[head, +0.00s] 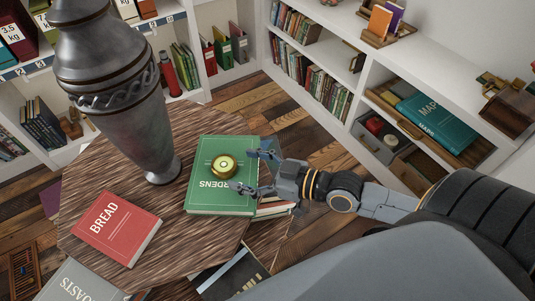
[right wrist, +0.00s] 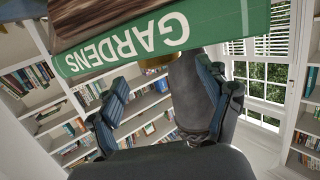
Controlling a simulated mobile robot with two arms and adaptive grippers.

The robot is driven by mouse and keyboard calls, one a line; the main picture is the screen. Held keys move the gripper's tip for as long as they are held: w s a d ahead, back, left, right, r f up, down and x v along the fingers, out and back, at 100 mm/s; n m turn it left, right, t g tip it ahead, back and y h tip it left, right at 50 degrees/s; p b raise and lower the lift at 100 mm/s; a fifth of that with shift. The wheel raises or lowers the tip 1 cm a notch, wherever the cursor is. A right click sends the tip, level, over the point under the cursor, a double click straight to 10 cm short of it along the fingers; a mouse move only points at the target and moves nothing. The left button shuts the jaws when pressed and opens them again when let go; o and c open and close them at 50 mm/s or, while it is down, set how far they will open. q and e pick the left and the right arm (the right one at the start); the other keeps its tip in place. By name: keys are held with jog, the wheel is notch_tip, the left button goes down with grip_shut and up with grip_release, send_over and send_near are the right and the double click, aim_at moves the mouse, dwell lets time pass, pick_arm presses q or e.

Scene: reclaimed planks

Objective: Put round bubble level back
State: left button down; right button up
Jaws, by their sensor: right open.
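The round bubble level (head: 223,166) is a small brass disc with a yellow-green top. It sits on a green book titled GARDENS (head: 203,148), which lies on a round wooden table (head: 190,225). My right gripper (head: 245,170) is open just to the right of the level, its two fingers spread toward it and apart from it. In the right wrist view, the green book (right wrist: 150,38) spans the top, and a bit of the brass level (right wrist: 152,68) shows beyond its edge, between the open fingers. My left gripper is not in view.
A tall grey vase (head: 115,95) stands left of the green book. A red BREAD book (head: 117,228) lies at the table's front left. More books lie partly hidden under the green book. White shelves (head: 440,85) hold books, an open drawer and a teal MAPS box (head: 437,120).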

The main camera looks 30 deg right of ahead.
jog(key=v, duration=0.6)
jog(key=shift+r, duration=0.1)
dwell(0.6)
